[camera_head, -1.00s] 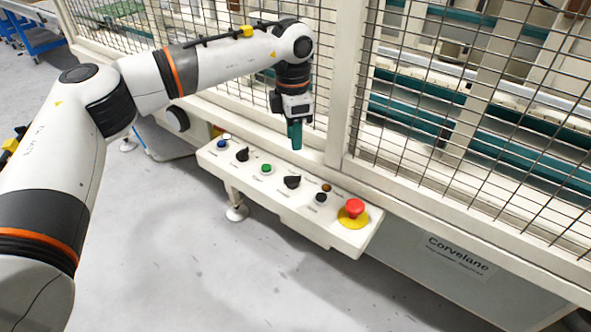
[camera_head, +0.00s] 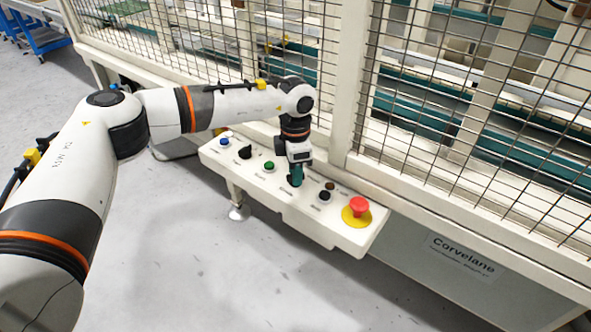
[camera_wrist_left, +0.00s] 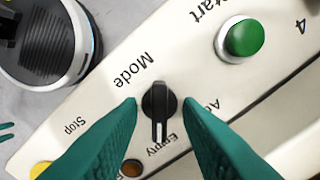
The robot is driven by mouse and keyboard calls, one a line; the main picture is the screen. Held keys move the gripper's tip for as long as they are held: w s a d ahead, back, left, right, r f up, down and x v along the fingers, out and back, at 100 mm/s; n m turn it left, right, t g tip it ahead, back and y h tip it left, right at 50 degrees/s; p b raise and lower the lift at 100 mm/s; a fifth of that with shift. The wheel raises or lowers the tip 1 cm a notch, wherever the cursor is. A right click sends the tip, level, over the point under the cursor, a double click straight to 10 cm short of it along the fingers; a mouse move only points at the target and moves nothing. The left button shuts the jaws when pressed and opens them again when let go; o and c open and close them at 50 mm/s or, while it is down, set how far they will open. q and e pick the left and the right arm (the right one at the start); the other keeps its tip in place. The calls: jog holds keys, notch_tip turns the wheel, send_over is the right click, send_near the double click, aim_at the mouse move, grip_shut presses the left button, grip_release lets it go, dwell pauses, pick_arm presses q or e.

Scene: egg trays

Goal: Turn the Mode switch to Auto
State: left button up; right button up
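The Mode switch (camera_wrist_left: 159,104) is a black knob with a white pointer line, below the word Mode in the left wrist view. Its line points down in that picture, beside the Empty label. Stop is at its left; a label starting with A is at its right, partly covered. My left gripper (camera_wrist_left: 160,103) has its green fingers apart, one on each side of the knob, with narrow gaps showing. In the head view my left gripper (camera_head: 296,182) is down at the panel and hides the switch.
The white control panel (camera_head: 313,224) also carries a green Start button (camera_head: 269,165), another black knob (camera_head: 245,152), a blue button (camera_head: 224,142), a dark button (camera_head: 324,195), an amber lamp (camera_head: 330,186) and a red emergency stop (camera_head: 359,206). A wire mesh fence (camera_head: 470,120) stands behind.

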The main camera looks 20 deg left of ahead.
pick_arm(q)
jog(key=shift+c, duration=0.2)
grip_shut()
jog(key=n+p, duration=0.3)
jog(key=n, duration=0.4)
jog(key=shift+r+n, duration=0.15)
jog(key=shift+n, duration=0.15)
jog(key=n+p, duration=0.3)
jog(key=n, duration=0.4)
jog(key=shift+n+p, duration=0.3)
jog(key=shift+n, duration=0.5)
pick_arm(e)
jog(key=s+f, duration=0.3)
jog(key=f, duration=0.7)
jog(key=s+f+g, duration=0.1)
jog(key=s+f, duration=0.2)
jog(key=f, duration=0.7)
jog(key=shift+s+d+f+g, duration=0.25)
jog(key=shift+d+f+g, duration=0.05)
jog(key=shift+d, duration=0.05)
pick_arm(q)
jog(key=shift+o, duration=0.2)
grip_release()
